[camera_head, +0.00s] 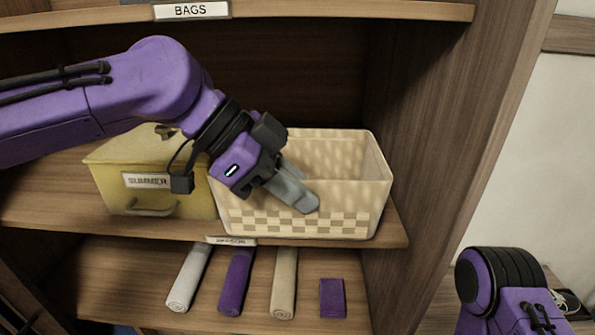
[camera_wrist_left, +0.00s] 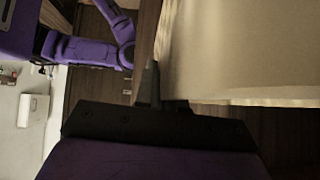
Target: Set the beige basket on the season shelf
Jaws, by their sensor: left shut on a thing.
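The beige basket (camera_head: 350,205) has a woven checkered band along its lower front. It sits upright on the middle shelf board (camera_head: 395,228), whose front edge carries a label reading season (camera_head: 231,241), partly hard to read. My left gripper (camera_head: 302,201) comes in from the left, over the basket's left front part, and is shut on its front wall. In the left wrist view a finger (camera_wrist_left: 150,84) shows beside the pale basket wall (camera_wrist_left: 240,50). My right gripper is out of view; only part of that arm shows at lower right.
A yellow box labelled SUMMER (camera_head: 146,181) stands close to the left of the basket. The shelf's right side panel (camera_head: 445,130) is just right of it. A board labelled BAGS (camera_head: 191,11) is above. Rolled towels (camera_head: 237,282) and a purple folded cloth (camera_head: 332,298) lie below.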

